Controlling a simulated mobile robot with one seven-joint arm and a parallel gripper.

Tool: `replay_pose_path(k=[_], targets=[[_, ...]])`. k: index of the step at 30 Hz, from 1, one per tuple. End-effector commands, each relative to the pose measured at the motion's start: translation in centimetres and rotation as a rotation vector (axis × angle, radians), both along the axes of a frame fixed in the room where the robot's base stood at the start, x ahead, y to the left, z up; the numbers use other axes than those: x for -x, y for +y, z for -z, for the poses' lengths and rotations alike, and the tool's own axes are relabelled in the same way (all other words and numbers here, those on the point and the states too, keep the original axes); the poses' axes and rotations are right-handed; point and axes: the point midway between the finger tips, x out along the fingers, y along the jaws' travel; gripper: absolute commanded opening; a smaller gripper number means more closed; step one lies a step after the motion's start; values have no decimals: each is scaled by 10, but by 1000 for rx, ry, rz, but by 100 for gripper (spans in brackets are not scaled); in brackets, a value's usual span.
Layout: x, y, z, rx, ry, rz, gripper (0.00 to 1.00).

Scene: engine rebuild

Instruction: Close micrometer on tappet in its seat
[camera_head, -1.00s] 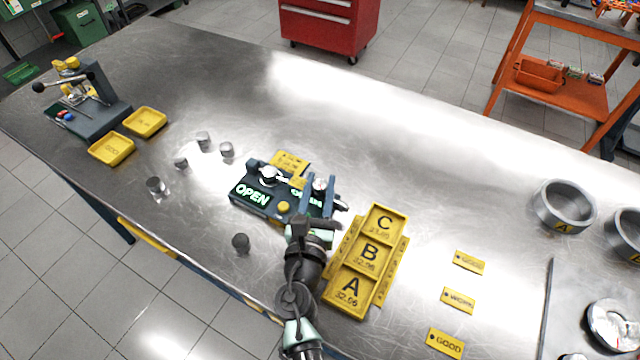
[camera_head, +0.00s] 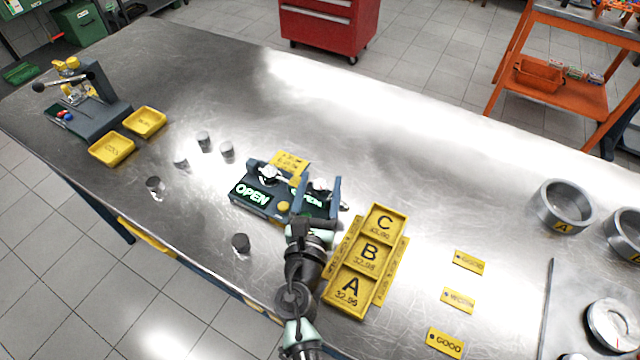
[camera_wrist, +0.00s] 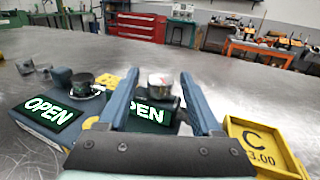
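The dark blue gauge block (camera_head: 243,205) stands mid-bench with two lit signs reading OPEN, a left sign (camera_head: 252,194) and a right sign (camera_head: 306,201). A round metal piece (camera_head: 268,174) sits behind the left sign, also in the wrist view (camera_wrist: 82,80). My gripper (camera_wrist: 158,78) is open, its two blue-grey fingers spread over the right part of the block. My gripper (camera_head: 320,192) hides part of the block in the head view.
Several loose metal cylinders lie left of the block; one (camera_head: 240,242) is in front. A yellow tray marked A, B, C (camera_head: 345,302) stands close on the right. Yellow tags (camera_head: 458,300) and metal rings (camera_head: 565,207) lie further right. The bench behind is clear.

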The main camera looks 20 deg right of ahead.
Motion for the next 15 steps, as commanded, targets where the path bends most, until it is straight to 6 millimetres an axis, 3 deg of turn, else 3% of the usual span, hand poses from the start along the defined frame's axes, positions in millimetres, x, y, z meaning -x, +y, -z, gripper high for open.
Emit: replay_pose_path(k=[8,15], targets=[[5,4,1,-1,1,-1,66],[40,26,2,-1,3,-4,66]])
